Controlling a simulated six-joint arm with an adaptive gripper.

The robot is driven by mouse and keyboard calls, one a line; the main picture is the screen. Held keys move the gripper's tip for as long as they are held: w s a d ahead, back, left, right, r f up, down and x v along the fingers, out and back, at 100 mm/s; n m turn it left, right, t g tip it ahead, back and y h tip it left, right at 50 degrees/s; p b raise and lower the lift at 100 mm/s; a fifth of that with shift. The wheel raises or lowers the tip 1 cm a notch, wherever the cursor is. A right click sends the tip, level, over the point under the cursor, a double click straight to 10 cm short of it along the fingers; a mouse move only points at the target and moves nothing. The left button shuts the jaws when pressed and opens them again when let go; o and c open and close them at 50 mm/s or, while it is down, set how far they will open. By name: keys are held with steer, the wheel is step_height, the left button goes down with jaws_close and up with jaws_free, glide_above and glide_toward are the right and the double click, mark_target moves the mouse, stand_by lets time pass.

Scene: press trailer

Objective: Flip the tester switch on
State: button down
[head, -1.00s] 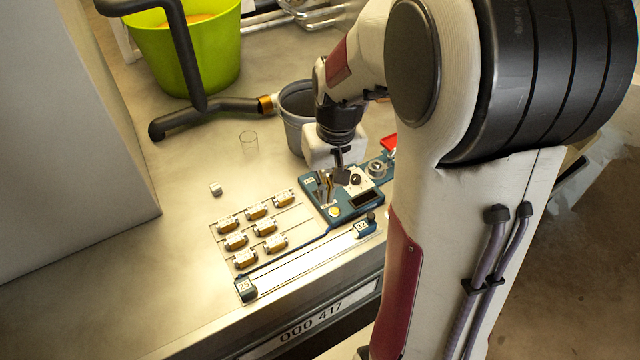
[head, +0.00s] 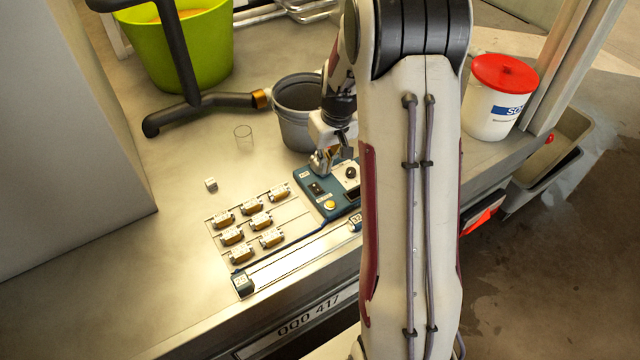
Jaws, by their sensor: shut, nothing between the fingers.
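The tester (head: 341,211) is a blue box on the bench, partly hidden on its right by my arm. A small dark switch (head: 317,188) sits at its left side. I cannot tell which way the switch is set. A yellow button (head: 330,205) is in front of it and a black knob (head: 350,172) to its right, on a white panel. My gripper (head: 322,166) is shut and empty, at the tester's back left edge, just behind the switch. I cannot tell whether it touches the tester.
Several small labelled parts (head: 232,236) lie in rows left of the tester. A grey pot (head: 296,120) stands close behind my gripper. A long strip (head: 300,258) lies in front. A clear cup (head: 243,137) and small white cube (head: 211,184) stand left. A red-lidded bucket (head: 492,112) stands right.

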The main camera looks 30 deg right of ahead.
steer(key=shift+w+d+r+n+t, duration=0.2)
steer(key=shift+w+d+r+n, duration=0.1)
steer(key=shift+w, duration=0.25)
steer(key=shift+w+d+r+n+t, duration=0.2)
steer(key=shift+w+r+n, duration=0.1)
steer(key=shift+w, duration=0.25)
steer(key=shift+f, duration=0.15)
glide_above(319, 190)
steer(key=shift+s+f, duration=0.15)
steer(key=shift+f, duration=2.8)
steer(key=shift+s+f, duration=0.15)
steer(key=shift+f, duration=3.7)
steer(key=shift+s+f, duration=0.1)
